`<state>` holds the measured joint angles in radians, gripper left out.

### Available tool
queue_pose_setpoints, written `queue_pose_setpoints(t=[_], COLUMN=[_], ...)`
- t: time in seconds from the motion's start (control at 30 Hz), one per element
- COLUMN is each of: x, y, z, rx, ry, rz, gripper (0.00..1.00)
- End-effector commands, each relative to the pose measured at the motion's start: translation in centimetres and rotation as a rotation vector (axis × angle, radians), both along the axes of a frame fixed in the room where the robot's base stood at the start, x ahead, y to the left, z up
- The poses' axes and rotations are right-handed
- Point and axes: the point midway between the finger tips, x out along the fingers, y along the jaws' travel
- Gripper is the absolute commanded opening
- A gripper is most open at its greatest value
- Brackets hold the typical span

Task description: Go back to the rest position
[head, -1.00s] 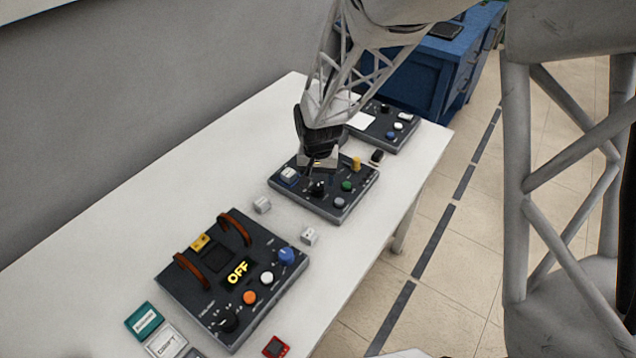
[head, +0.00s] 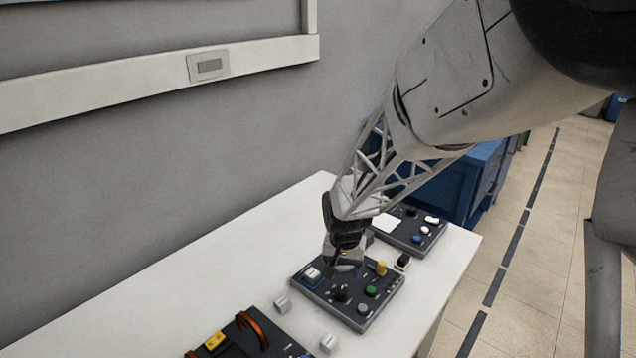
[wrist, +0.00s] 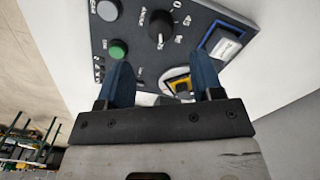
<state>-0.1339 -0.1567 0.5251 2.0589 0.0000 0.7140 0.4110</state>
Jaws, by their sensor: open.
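My gripper (head: 345,262) hangs over the back part of the middle dark control panel (head: 318,297). In the wrist view its two blue fingers (wrist: 162,75) are spread apart with nothing held between them. Past the fingertips the same panel (wrist: 185,40) shows, with a black angle knob (wrist: 157,27), a green button (wrist: 118,50), a grey button (wrist: 107,10) and a blue-framed label (wrist: 226,47). A yellow part (wrist: 181,84) shows between the fingers; its full shape is hidden.
A farther panel (head: 405,238) stands beyond the gripper. A near panel with brown handles (head: 252,330) is cut off below. A grey wall is at left; a blue cabinet (head: 450,190) stands behind.

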Motion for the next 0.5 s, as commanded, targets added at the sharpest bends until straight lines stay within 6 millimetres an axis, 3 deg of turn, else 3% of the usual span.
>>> queue_pose_setpoints(t=[0.27,0.5], x=[-1.3,-4.8], y=[-0.8,-2.4], z=[2.3,7.2], rx=[0.001,0.003], ry=[-0.018,-0.056], rz=[0.015,0.056], gripper=[0.60,0.60])
